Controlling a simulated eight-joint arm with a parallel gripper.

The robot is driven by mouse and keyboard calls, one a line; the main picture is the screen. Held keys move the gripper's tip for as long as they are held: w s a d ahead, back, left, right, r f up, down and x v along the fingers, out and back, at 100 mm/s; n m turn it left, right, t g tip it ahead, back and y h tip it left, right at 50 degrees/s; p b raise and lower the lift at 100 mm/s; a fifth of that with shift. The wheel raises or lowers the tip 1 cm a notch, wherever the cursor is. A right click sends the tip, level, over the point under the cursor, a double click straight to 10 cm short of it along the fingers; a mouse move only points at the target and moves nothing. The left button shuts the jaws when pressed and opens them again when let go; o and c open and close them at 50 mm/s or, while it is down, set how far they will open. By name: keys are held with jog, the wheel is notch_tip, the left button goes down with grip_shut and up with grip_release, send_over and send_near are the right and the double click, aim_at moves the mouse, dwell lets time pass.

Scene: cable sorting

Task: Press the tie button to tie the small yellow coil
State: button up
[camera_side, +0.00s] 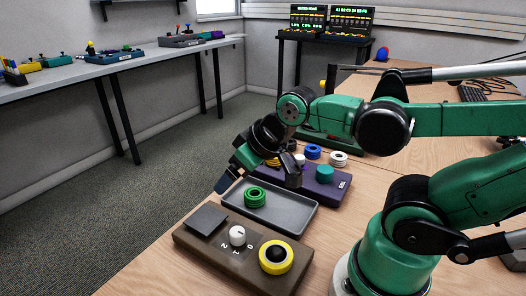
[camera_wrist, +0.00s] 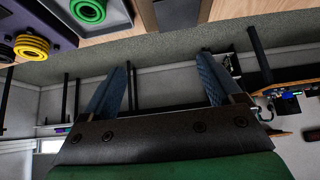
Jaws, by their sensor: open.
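A brown box (camera_side: 215,257) at the front of the table carries a dark square pad (camera_side: 206,219), a white numbered dial (camera_side: 237,236) and a yellow-ringed black button (camera_side: 276,257), likely the tie button. A small yellow coil (camera_side: 273,161) is mostly hidden behind my arm at the purple holder; a yellow coil also shows in the wrist view (camera_wrist: 32,47). My gripper (camera_side: 222,185) is tilted down in the air, left of the grey tray and behind the pad, away from the button. In the wrist view my gripper (camera_wrist: 163,66) is open and empty.
A grey tray (camera_side: 288,222) behind the brown box holds a green coil (camera_side: 255,197). The purple holder (camera_side: 327,188) behind it has blue, white and teal pieces. A bench (camera_side: 90,68) and screens (camera_side: 325,22) stand farther back, clear of the work.

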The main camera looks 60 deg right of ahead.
grip_shut()
dwell(1.4)
